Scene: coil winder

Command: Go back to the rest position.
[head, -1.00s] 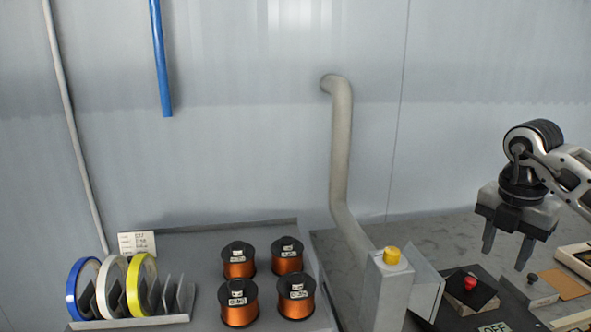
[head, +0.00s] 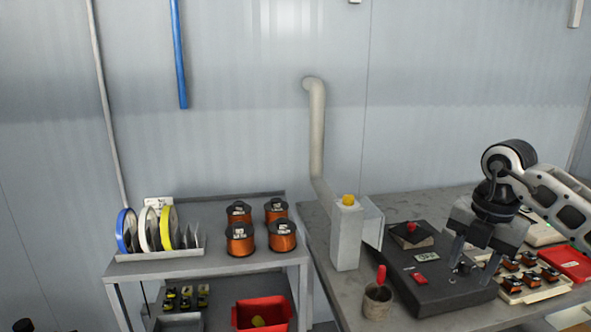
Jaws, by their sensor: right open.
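My right gripper (head: 470,262) comes in from the right and points down over the right side of the dark winder unit (head: 428,300) on the bench. Its two fingers are apart and I see nothing between them. I cannot tell its exact height above the unit. The unit has a red knob, a small display and a red switch (head: 420,280). My left gripper is not in view.
A grey post with a yellow button (head: 347,200) and a cup with a red-handled tool (head: 377,300) stand left of the unit. A tray of small coils (head: 528,279) and a red box (head: 566,264) lie right. A shelf holds copper spools (head: 240,238), tape rolls (head: 168,228) and a red bin (head: 262,314).

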